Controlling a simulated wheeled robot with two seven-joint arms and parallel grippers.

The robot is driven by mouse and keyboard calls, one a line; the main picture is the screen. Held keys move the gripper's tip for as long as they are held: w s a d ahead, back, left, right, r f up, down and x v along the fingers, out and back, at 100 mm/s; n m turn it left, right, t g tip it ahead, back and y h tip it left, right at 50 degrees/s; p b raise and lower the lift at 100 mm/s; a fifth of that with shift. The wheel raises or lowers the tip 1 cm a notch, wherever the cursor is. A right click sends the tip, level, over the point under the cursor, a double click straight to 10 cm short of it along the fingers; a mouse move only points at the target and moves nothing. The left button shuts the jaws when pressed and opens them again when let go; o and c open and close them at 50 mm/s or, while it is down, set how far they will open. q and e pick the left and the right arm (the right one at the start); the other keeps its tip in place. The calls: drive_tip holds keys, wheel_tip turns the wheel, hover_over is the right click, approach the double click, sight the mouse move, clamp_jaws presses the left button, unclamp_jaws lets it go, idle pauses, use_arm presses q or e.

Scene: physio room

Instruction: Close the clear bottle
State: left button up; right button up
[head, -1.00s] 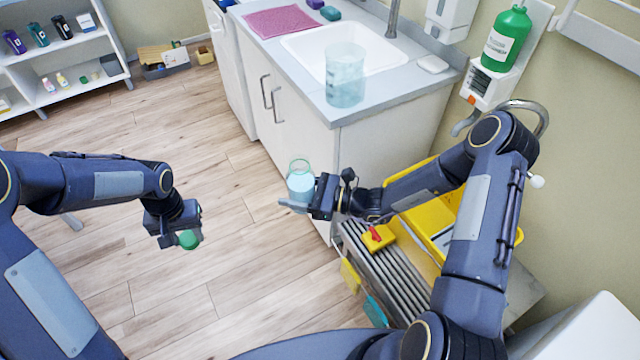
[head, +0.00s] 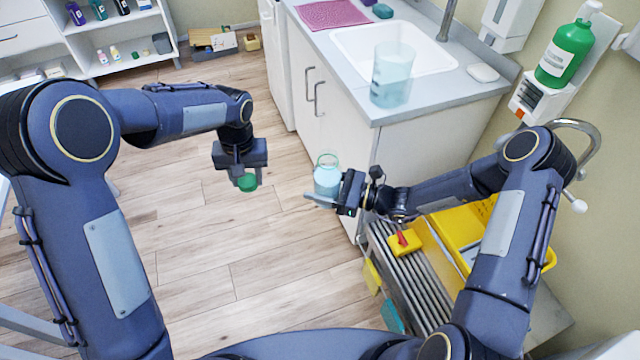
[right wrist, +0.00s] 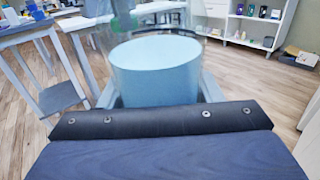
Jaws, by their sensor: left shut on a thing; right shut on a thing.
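The clear bottle (head: 327,180) holds pale blue liquid and has a green ring at its open top. My right gripper (head: 322,198) is shut on it and holds it upright above the floor, near the sink cabinet. The bottle also fills the middle of the right wrist view (right wrist: 157,75), between the fingers. My left gripper (head: 244,180) is shut on a green cap (head: 247,183) and points down, left of the bottle and apart from it. The fingertips partly hide the cap.
A sink counter (head: 440,100) with a large clear beaker (head: 392,75) at its edge stands behind the bottle. A yellow bucket (head: 455,228) and a ridged metal cart (head: 415,285) lie near my right arm. The wood floor on the left is clear.

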use_arm(q)
drive_tip(key=d+r, duration=1.5)
drive_tip(key=d, duration=0.3)
drive_tip(key=shift+s+d, duration=0.2)
drive_tip(key=shift+d, duration=0.15)
drive_tip(key=shift+f, duration=2)
drive_tip(key=shift+s+r, duration=0.1)
drive_tip(key=shift+s, duration=0.05)
drive_tip(key=shift+f, duration=0.95)
